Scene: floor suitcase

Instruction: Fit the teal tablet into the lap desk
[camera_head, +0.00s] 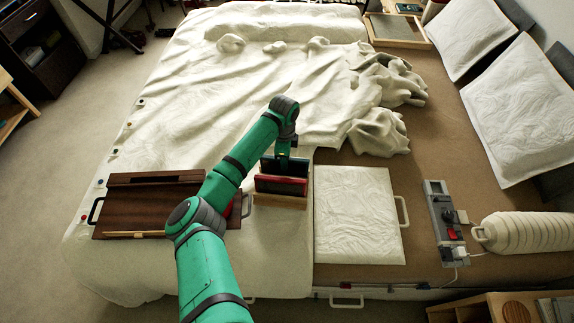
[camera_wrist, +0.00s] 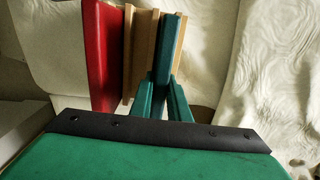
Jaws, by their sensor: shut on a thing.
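The teal tablet (camera_head: 268,164) stands upright behind a red tablet (camera_head: 280,186) at a small wooden rack (camera_head: 280,201). My gripper (camera_head: 284,160) reaches down over it from above and is shut on its top edge. In the wrist view the teal tablet (camera_wrist: 170,50) is on edge between my two teal fingers (camera_wrist: 166,105), beside the wooden rack (camera_wrist: 142,50) and the red tablet (camera_wrist: 101,55). I cannot tell whether its lower edge is still seated in the rack. The dark brown wooden lap desk (camera_head: 140,208) lies flat on the bed to the left, partly hidden by my arm.
A white quilted panel with a handle (camera_head: 358,220) lies right of the rack. A grey power strip (camera_head: 443,222) and a ribbed cream bolster (camera_head: 528,232) lie farther right. Rumpled cream bedding (camera_head: 380,130) rises behind. Bare sheet lies above the lap desk.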

